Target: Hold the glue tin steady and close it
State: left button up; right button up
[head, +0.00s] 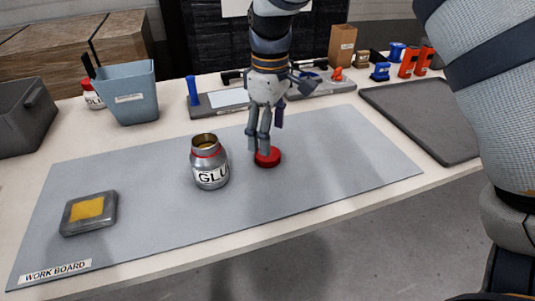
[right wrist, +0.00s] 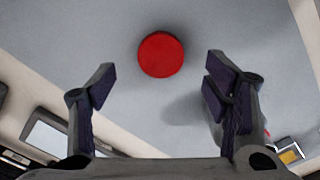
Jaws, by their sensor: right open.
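The glue tin (head: 209,163) stands upright and open on the work board, silver with a red ring at its neck and a "GLU" label; its brownish inside shows. Its red lid (head: 267,157) lies flat on the board just right of it. My right gripper (head: 262,144) points down over the lid. In the right wrist view the gripper (right wrist: 162,80) is open and empty, with the round lid (right wrist: 160,54) in front of the gap between its fingers, not held. In the head view the fingers hide part of the lid. My left gripper is not in view.
A yellow sponge in a grey dish (head: 87,209) sits at the board's left. A blue bin (head: 127,93) and dark crate (head: 24,117) stand behind left. The work board's (head: 340,150) right part is clear.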

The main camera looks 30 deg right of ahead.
notch_tip(320, 180, down, 5)
jog(key=shift+w+a+f, duration=0.1)
jog(key=shift+w+a, duration=0.05)
dwell(0.4)
jog(key=shift+c, duration=0.2)
jog(key=c, duration=0.7)
